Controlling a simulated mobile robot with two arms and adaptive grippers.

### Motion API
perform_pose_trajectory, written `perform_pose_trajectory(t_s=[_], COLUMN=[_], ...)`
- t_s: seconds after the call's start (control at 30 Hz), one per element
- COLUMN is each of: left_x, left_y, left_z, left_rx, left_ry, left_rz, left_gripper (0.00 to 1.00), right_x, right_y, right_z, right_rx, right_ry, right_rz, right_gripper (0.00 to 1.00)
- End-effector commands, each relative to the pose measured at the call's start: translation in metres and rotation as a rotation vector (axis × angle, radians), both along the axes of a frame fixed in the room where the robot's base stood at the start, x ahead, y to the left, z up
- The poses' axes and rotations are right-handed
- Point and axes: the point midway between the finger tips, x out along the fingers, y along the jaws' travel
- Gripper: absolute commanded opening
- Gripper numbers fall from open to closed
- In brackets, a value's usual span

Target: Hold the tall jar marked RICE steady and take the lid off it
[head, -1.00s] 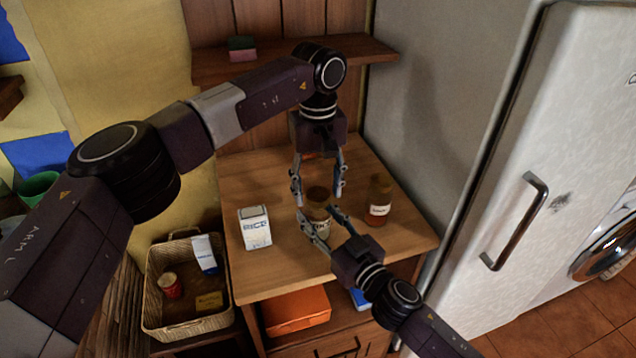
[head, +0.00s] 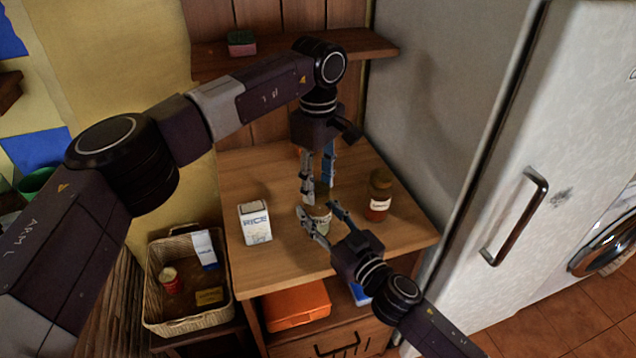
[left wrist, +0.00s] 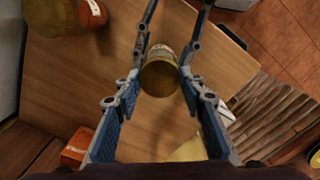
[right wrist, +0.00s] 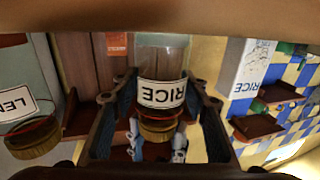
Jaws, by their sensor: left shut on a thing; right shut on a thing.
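The tall RICE jar (right wrist: 161,88) is clear glass with a white label and a brownish-gold lid (right wrist: 157,130). It stands on the wooden counter, mostly hidden by my grippers in the head view (head: 320,222). My right gripper (head: 322,212) comes in from the side and is shut on the jar's body. My left gripper (head: 317,192) points down from above and is shut on the lid. In the left wrist view the round lid (left wrist: 160,79) sits between the left fingers. The lid is on the jar's mouth.
A reddish-brown labelled jar (head: 379,195) stands to the right of the RICE jar. A white box marked RICE (head: 254,222) stands to the left. A wicker basket (head: 185,328) is left of the counter (head: 265,180). The fridge (head: 520,150) bounds the right side.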

Motion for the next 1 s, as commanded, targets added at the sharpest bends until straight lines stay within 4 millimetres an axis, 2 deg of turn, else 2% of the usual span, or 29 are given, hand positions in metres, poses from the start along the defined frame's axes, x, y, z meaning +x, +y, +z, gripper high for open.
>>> perform_pose_trajectory(t_s=[1.0], left_x=[-0.0001], left_y=[-0.0014], left_z=[0.0016], left_rx=[-0.001], left_ry=[0.0], left_rz=[1.906], left_gripper=[0.08], right_x=[-0.0001], right_y=[0.0004], right_z=[0.0003], right_rx=[0.001], right_ry=[-0.001], right_rz=[0.001], right_gripper=[0.0])
